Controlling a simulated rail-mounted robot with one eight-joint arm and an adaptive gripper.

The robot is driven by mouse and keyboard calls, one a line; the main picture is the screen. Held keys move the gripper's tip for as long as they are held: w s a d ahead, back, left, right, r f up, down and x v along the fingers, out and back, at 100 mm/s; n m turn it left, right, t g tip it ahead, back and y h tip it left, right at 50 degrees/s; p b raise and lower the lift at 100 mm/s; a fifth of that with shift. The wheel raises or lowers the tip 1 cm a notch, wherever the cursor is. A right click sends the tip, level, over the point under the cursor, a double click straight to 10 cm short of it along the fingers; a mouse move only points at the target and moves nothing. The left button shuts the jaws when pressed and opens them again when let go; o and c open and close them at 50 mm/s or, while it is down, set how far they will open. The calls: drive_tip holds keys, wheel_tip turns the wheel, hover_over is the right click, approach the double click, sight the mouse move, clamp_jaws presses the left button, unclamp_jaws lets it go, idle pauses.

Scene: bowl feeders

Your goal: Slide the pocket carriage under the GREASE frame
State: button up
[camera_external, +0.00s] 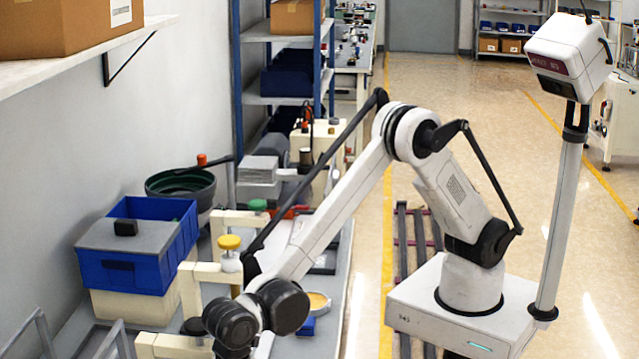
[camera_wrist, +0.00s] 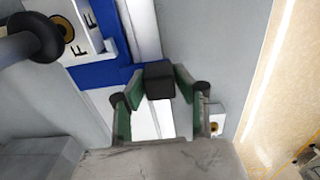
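In the wrist view my gripper (camera_wrist: 158,88) has its two green fingers on either side of a black block (camera_wrist: 159,78), with no clear gap at the tips. The block stands at the end of a blue piece (camera_wrist: 105,73), apparently the pocket carriage. Cream frames stand along the bench there, one with a green knob (camera_external: 258,205), one with a yellow knob (camera_external: 229,242) and one with a black knob (camera_external: 194,326). No GREASE label is readable.
A white plate with black letters (camera_wrist: 88,30) and a dark round-ended rod (camera_wrist: 35,38) are close by, upper left in the wrist view. A blue bin (camera_external: 135,245) and a dark bowl feeder (camera_external: 181,187) stand at the bench's left. A yellow disc (camera_external: 317,302) lies near its right edge.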

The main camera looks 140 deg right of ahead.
clamp_jaws()
